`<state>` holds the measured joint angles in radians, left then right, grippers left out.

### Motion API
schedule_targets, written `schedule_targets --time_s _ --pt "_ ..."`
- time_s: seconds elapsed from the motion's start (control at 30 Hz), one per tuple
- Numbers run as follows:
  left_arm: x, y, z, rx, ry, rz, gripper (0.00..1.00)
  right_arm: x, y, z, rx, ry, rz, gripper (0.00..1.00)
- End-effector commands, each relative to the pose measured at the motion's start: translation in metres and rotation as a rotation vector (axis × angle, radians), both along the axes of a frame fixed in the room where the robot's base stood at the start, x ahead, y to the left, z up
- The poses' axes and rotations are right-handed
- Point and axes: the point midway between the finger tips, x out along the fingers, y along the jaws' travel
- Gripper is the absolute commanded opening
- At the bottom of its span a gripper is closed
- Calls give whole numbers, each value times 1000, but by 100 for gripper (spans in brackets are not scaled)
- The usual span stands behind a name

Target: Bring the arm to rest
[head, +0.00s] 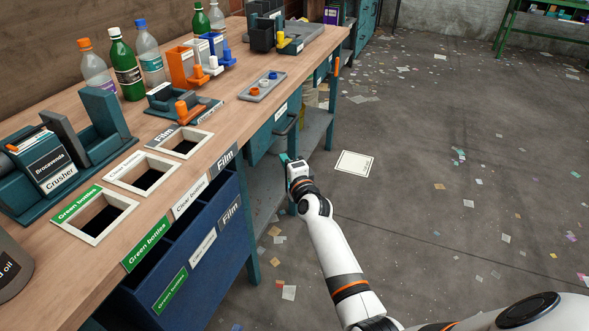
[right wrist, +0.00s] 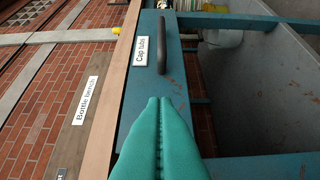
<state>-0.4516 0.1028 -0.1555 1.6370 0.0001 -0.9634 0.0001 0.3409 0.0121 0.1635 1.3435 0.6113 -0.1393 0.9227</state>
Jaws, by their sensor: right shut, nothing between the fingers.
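My right arm (head: 338,250), white with dark and orange bands, reaches from the lower right toward the front of the workbench. My right gripper (head: 285,160) is beside the bench front, below the level of the top, in the head view. Its teal fingers fill the lower middle of the right wrist view (right wrist: 160,100), pressed together with nothing between them. Beyond the fingertips is a teal drawer front (right wrist: 155,75) with a dark handle (right wrist: 162,45) and a white label. I cannot tell the exact gap to it. My left gripper is not in view.
The wooden bench top (head: 225,105) carries bottles (head: 126,65), bins and labelled openings. A blue sorting bin (head: 205,250) stands below its front edge. The grey floor (head: 440,150) to the right is open, with scattered paper scraps and a pale square (head: 354,164).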

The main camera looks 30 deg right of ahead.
Motion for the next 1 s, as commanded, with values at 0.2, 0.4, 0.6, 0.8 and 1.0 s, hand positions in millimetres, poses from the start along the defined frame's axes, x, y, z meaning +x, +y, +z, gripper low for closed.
schedule_targets --time_s 0.2,0.4,0.6,0.8,1.0 --pt "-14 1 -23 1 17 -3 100 -37 2 0 -1 2 -1 0" --pt "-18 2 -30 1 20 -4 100 -49 3 0 -1 1 -1 0" --pt "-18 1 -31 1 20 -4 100 -54 7 -12 -36 32 13 0" --pt "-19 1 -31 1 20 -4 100 -97 39 -103 -328 282 160 0" --pt "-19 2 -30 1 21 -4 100 -191 72 -221 -734 598 444 0"
